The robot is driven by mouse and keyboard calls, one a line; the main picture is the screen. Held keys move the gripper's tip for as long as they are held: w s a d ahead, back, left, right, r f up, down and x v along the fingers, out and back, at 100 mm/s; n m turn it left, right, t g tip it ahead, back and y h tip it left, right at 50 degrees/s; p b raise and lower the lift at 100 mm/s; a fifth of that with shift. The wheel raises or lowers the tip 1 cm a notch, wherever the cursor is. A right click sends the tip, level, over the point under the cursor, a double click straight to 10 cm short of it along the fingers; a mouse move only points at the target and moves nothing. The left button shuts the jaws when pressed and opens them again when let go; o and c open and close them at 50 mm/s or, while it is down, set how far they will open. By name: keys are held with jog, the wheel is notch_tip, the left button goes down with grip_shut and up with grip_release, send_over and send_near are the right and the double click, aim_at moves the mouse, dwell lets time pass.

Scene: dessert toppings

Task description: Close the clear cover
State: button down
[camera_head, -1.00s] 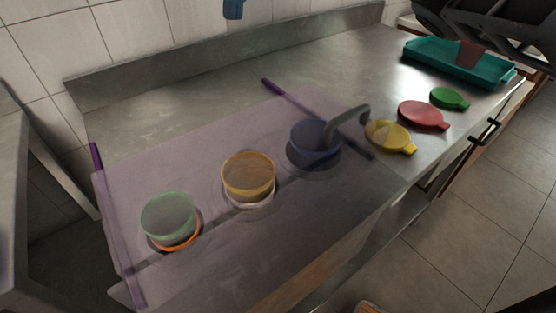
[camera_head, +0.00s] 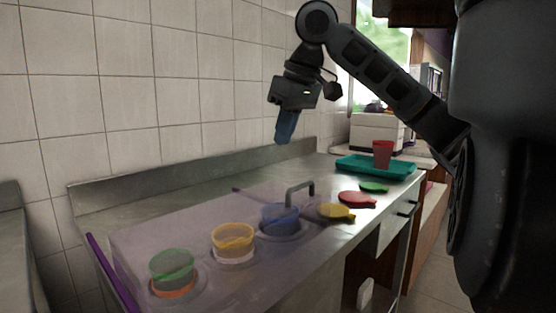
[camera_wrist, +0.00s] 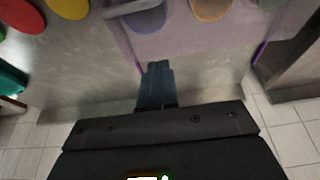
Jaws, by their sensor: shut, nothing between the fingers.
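The clear cover (camera_head: 135,243) is a see-through, purple-tinted panel with purple edge bars and a grey handle (camera_head: 299,186) at its right end. It spreads low over the green bowl (camera_head: 171,265), the orange-yellow bowl (camera_head: 232,237) and the blue bowl (camera_head: 281,217). I cannot tell whether it is fully seated. In the wrist view the cover (camera_wrist: 190,42) is above my fingers. My gripper (camera_head: 286,128) is shut and empty, blue fingers down, in the air toward the back wall, apart from the cover and handle. The fingers (camera_wrist: 157,83) are together in the wrist view.
Yellow (camera_head: 336,211), red (camera_head: 357,198) and green (camera_head: 374,187) lids lie on the counter right of the handle. A teal tray (camera_head: 350,167) with a red cup (camera_head: 382,154) stands farther right. A tiled wall and raised metal ledge bound the back.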

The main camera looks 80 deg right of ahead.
jog(key=b, duration=0.2)
send_over(283, 201)
jog(key=w+d, duration=0.1)
jog(key=w, duration=0.1)
notch_tip(283, 201, down, 9)
jog(key=shift+r, duration=0.1)
jog(key=shift+s+a, duration=0.3)
jog(key=shift+s, duration=0.2)
jog(key=shift+s+a, duration=0.3)
jog(key=shift+s, duration=0.2)
jog(key=shift+s+a+f, duration=0.2)
jog(key=shift+s+a, duration=0.15)
jog(key=shift+s, duration=0.15)
